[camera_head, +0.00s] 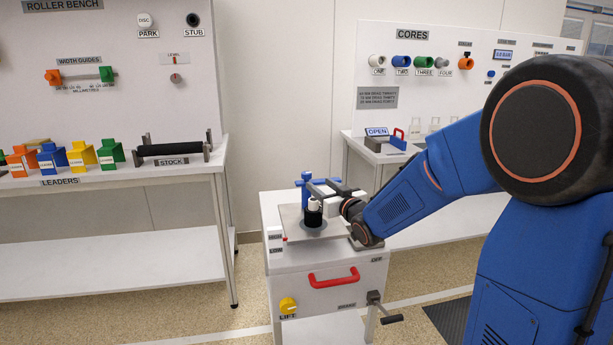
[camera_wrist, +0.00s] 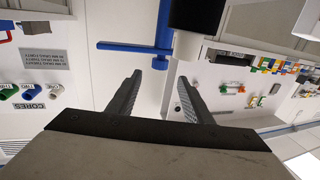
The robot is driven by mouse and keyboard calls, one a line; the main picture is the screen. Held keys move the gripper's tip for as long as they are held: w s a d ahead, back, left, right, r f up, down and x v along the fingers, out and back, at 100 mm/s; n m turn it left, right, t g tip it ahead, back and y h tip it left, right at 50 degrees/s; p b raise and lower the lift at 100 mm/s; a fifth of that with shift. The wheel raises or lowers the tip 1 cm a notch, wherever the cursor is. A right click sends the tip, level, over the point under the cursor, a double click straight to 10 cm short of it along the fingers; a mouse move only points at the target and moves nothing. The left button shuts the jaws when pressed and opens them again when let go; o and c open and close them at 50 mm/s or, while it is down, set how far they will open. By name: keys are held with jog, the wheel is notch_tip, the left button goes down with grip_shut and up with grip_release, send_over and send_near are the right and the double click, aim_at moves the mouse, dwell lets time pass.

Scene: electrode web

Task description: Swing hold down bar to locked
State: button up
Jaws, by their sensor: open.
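The blue hold-down bar (camera_head: 307,184) stands on top of the white cart, with a post and a crosspiece. In the wrist view its blue arm (camera_wrist: 128,46) runs sideways from the blue post (camera_wrist: 165,22), just beyond my fingertips. My gripper (camera_wrist: 171,73) is open, its two dark fingers apart with nothing clearly held between them. In the head view my gripper (camera_head: 322,190) reaches in from the right at the bar, close to a black cylinder with a white top (camera_head: 313,217). Whether a finger touches the bar, I cannot tell.
The white cart (camera_head: 330,262) has a red handle (camera_head: 333,277), a yellow lift knob (camera_head: 288,306) and a crank (camera_head: 385,309). The roller bench (camera_head: 120,180) stands left, the cores bench (camera_head: 372,152) behind right.

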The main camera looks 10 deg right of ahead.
aim_at(309, 176)
jog(key=x, duration=1.1)
grip_shut()
